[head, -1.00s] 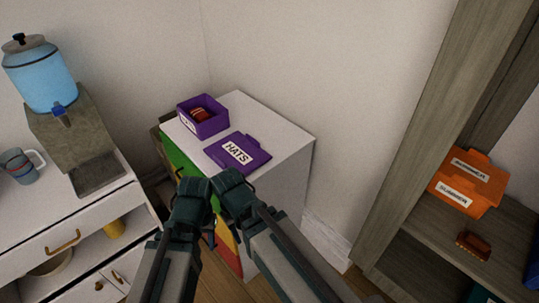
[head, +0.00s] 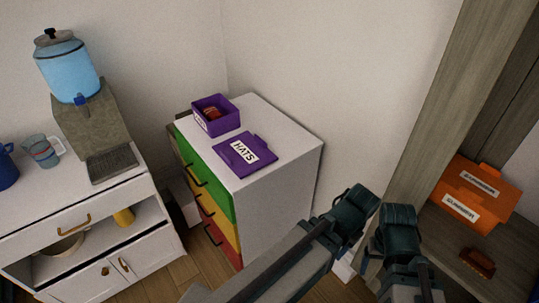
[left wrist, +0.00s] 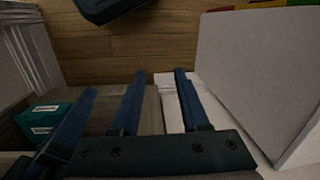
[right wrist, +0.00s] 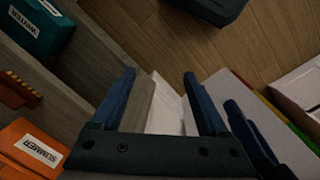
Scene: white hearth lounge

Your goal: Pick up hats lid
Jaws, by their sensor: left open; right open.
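The hats lid (head: 245,155), purple with a white HATS label, lies flat on top of the white cabinet (head: 285,140) in the head view. The open purple box (head: 217,124) stands just behind and left of it, with something reddish inside. My left gripper (head: 352,208) and right gripper (head: 398,225) are side by side, right of the cabinet and apart from the lid. The left wrist view shows the left fingers (left wrist: 160,72) spread and empty. The right wrist view shows the right fingers (right wrist: 159,75) spread and empty. Neither wrist view shows the lid.
A wooden shelf on the right holds an orange SUMMER box (head: 472,195) and a brown brush-like thing (head: 478,262). A teal WINTER box (right wrist: 40,28) shows in the right wrist view. A blue-tank dispenser (head: 68,68) stands on the left counter. A wall is behind the cabinet.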

